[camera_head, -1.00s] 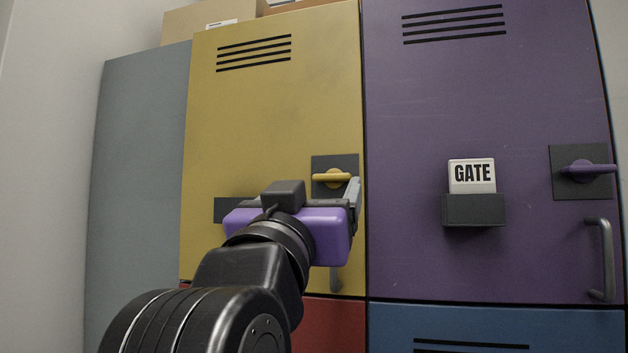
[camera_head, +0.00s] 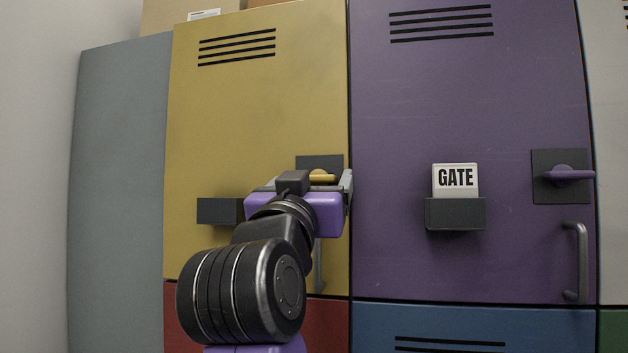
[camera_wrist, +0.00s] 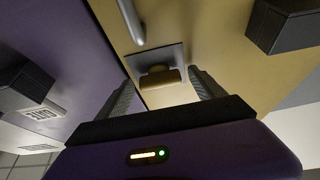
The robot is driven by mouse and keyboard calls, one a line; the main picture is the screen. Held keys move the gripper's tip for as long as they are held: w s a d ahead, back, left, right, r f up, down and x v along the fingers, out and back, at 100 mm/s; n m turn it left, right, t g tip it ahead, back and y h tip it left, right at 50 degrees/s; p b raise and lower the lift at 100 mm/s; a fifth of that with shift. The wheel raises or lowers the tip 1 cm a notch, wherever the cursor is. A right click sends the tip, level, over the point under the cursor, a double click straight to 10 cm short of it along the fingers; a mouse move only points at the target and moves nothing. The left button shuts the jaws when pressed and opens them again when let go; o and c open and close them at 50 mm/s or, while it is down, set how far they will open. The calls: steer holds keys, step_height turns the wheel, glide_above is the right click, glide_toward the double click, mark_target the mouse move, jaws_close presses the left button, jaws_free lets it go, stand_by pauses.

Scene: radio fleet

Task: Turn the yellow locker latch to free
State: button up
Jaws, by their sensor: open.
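The yellow locker door (camera_head: 260,110) stands left of the purple one. Its yellow latch (camera_head: 321,175) sits on a dark square plate (camera_head: 318,161) near the door's right edge, and the lever lies level. My gripper (camera_head: 312,184) is in front of the latch and hides its lower part. In the wrist view the latch (camera_wrist: 159,77) lies ahead, between the two open fingers of my gripper (camera_wrist: 160,88). The fingers look apart from it; the remaining distance is hard to judge.
A dark holder (camera_head: 220,211) is on the yellow door left of my gripper, and a grey handle (camera_head: 320,266) is below. The purple locker (camera_head: 465,100) has a GATE card (camera_head: 455,180), a purple latch (camera_head: 568,175) and a handle (camera_head: 578,262).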

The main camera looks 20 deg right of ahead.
steer(key=c, duration=1.4)
steer(key=shift+o, duration=0.2)
